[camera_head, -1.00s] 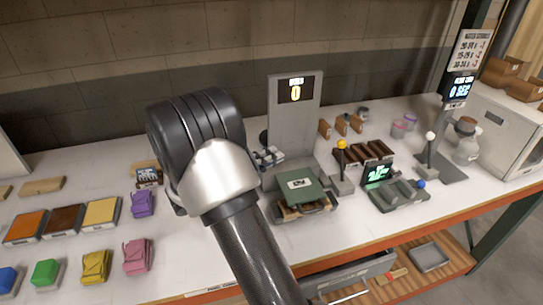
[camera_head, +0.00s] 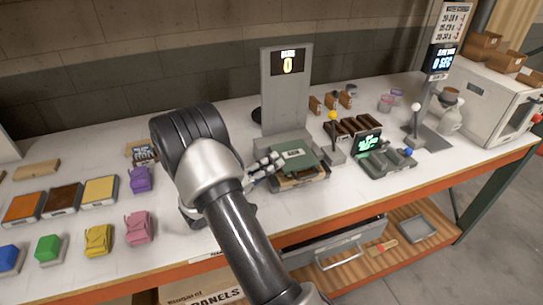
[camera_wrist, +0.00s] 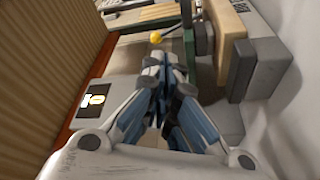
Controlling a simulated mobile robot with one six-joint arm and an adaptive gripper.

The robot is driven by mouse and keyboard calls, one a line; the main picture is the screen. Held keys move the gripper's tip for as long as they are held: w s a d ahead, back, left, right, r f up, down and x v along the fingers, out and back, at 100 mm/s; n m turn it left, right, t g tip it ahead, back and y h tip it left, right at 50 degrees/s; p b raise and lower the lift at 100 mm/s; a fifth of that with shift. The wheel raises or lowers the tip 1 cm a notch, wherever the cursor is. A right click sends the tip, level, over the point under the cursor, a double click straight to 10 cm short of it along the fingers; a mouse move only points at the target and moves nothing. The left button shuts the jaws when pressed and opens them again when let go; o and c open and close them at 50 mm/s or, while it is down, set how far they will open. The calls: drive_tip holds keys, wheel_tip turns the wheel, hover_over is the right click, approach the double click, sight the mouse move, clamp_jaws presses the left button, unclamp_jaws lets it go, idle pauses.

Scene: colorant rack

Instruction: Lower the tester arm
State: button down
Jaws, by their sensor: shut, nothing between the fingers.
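The grey tester (camera_head: 285,110) stands upright on the bench, with a display reading 0 near its top; the display also shows in the wrist view (camera_wrist: 94,99). A green block with a white label (camera_head: 299,157) sits at the tester's base on a tan piece. A lever with a yellow knob (camera_head: 333,115) stands to its right; the knob also shows in the wrist view (camera_wrist: 156,38). Which part is the tester arm I cannot tell for sure. My gripper (camera_head: 275,158) is shut and empty, close to the green block's left side; contact is unclear. Its fingers show in the wrist view (camera_wrist: 163,65).
A lever with a white knob (camera_head: 415,107) and a white oven-like box (camera_head: 490,105) stand at the right. Coloured bags and trays lie at the left. A small lit screen (camera_head: 367,142) sits right of the yellow-knobbed lever. An open drawer (camera_head: 335,240) hangs below the bench.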

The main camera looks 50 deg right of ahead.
drive_tip(key=shift+f, duration=0.55)
drive_tip(key=shift+a+f, duration=0.1)
drive_tip(key=shift+a, duration=0.05)
drive_tip(key=v, duration=0.7)
drive_tip(key=shift+a, duration=0.2)
idle(0.4)
